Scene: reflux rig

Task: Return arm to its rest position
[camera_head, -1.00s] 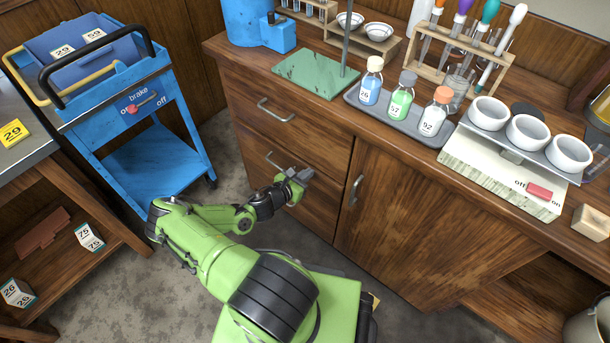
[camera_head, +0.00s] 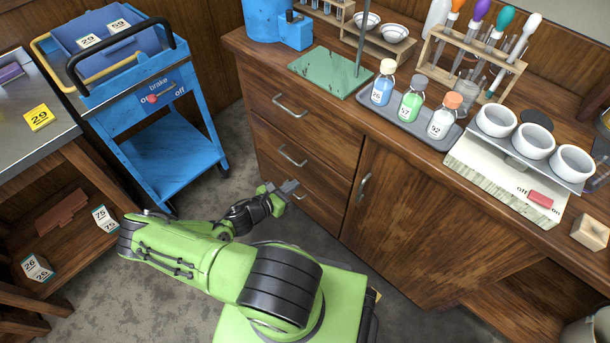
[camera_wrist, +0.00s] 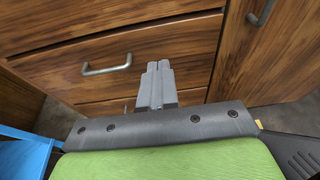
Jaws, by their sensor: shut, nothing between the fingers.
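My gripper (camera_head: 289,188) is at the end of my green arm, low in front of the wooden cabinet's drawers. Its fingers are together with nothing between them; they also show shut in the wrist view (camera_wrist: 157,80). The arm is folded low over my base, with the elbow out to the left. In the wrist view, the fingers point towards the drawer fronts, and a drawer handle (camera_wrist: 107,66) lies to their left, apart from them. All the drawers look closed.
A blue cart (camera_head: 165,130) with a red brake lever stands to the left. A steel-topped bench (camera_head: 50,143) is at the far left. The counter above holds a grey tray (camera_head: 415,128) of bottles and a white device (camera_head: 505,180) with bowls. Grey floor lies around my base.

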